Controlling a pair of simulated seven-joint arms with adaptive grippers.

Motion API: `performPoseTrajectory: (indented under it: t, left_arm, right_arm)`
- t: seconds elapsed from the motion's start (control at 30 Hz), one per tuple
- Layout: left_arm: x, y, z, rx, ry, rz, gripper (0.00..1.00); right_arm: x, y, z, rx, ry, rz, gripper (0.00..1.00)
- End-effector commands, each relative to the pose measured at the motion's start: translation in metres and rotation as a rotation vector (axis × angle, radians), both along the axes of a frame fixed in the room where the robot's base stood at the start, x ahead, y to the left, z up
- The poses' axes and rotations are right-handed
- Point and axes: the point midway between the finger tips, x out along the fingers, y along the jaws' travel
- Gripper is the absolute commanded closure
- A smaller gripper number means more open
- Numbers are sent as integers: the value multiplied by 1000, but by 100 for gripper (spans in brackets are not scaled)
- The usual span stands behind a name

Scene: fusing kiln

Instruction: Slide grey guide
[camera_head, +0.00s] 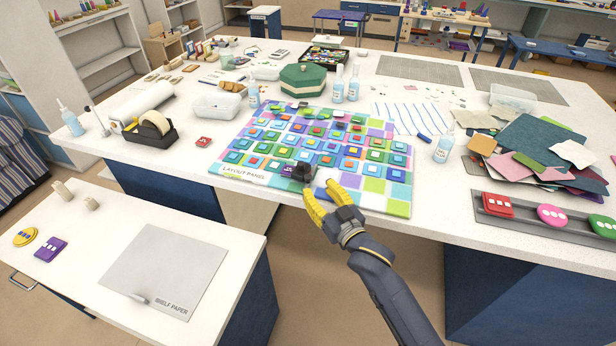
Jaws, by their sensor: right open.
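A small dark grey block (301,172) stands on the front edge of the colourful layout panel (233,174). It looks like the grey guide, though its exact shape is hard to make out. My right gripper (318,189) has yellow fingers that are apart and empty. Its fingertips are just in front of and to the right of the dark block, by the panel's front edge. I cannot tell whether they touch the block. My left gripper is not in view.
A long grey tray (519,222) with red, pink and green pieces lies at the right. Coloured sheets (540,143) are piled behind it. A tape dispenser (152,129) and white tub (218,106) stand left of the panel.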

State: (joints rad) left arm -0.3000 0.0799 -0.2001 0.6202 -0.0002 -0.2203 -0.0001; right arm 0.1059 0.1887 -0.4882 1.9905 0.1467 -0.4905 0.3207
Motion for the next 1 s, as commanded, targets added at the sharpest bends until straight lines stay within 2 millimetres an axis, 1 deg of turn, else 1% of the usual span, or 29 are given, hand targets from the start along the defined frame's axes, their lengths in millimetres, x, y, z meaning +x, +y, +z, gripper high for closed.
performPoseTrajectory:
  t: [0.03,0.2,0.4,0.6,0.93,0.97,1.0]
  left_arm:
    - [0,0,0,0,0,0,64]
    - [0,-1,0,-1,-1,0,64]
    - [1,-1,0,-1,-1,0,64]
    - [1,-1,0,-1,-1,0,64]
    - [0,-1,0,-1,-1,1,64]
    - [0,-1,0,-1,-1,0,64]
    - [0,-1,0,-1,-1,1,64]
  right_arm:
    - [9,5,1,0,-1,0,59]
    - [32,16,1,-1,0,0,59]
    - [50,26,0,0,0,-1,59]
    - [58,30,0,-1,0,0,59]
    - [59,31,0,0,0,0,59]
    - [59,31,0,0,0,0,56]
    - [59,31,0,0,0,0,61]
